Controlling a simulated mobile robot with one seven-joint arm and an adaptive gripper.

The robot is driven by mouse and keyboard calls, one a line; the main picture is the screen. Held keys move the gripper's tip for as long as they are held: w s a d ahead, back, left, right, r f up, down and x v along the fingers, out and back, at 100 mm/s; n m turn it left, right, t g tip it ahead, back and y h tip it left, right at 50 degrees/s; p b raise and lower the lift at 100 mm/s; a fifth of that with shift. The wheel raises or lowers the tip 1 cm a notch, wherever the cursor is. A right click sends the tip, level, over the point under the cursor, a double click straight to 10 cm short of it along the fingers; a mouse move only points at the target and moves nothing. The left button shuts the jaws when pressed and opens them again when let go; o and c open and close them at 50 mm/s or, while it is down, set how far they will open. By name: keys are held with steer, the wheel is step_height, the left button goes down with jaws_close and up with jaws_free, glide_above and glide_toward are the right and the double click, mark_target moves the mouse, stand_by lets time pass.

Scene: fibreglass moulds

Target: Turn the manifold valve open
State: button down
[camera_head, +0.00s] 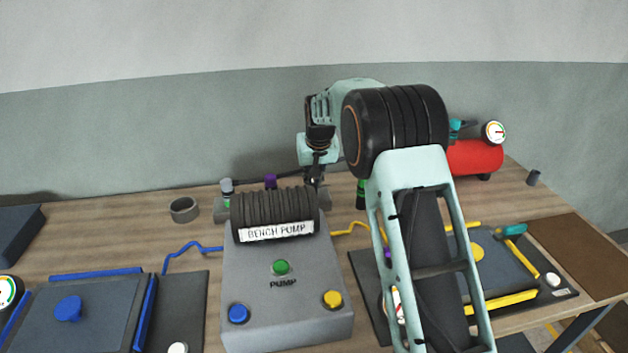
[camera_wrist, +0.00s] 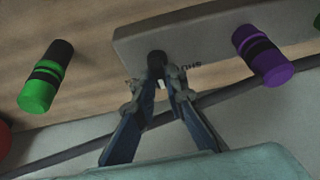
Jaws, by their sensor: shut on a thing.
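A grey manifold block (camera_wrist: 205,38) lies across the top of the wrist view, with part of some dark lettering on its face. A small dark valve handle (camera_wrist: 157,62) stands at its edge. My gripper (camera_wrist: 160,84) is shut on this handle, its fingertips on either side with a small pale part between them. In the head view my gripper (camera_head: 315,178) points down behind the bench pump (camera_head: 285,300). The pump hides most of the manifold, whose grey end (camera_head: 325,195) shows at the right. The handle's turn angle is hard to tell.
A purple-and-black cylinder (camera_wrist: 263,55) is at the manifold. A green-and-black cylinder (camera_wrist: 45,77) stands apart on the bench. A grey ring (camera_head: 184,210) lies left of the pump. A red tank (camera_head: 473,157) stands back right. Flat moulds flank the pump; my arm crosses the right one.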

steer(key=m+h, duration=0.1)
steer(key=m, duration=0.1)
steer(key=m+h+p, duration=0.1)
steer(key=m, duration=0.2)
steer(key=shift+a+m, duration=0.2)
steer(key=shift+m, duration=0.1)
steer(key=shift+f+m+g+h+p, duration=0.1)
steer(key=shift+m+g+h+p, duration=0.6)
steer(key=shift+m, duration=0.9)
steer(key=shift+f+m, duration=0.1)
steer(key=shift+m, duration=0.2)
steer(key=c, duration=2)
jaws_free()
steer(key=shift+o, duration=0.2)
steer(key=shift+r, duration=0.2)
steer(key=v, duration=1.1)
steer(key=shift+s+r, duration=0.3)
steer(key=shift+s, duration=0.05)
steer(key=shift+a, duration=0.1)
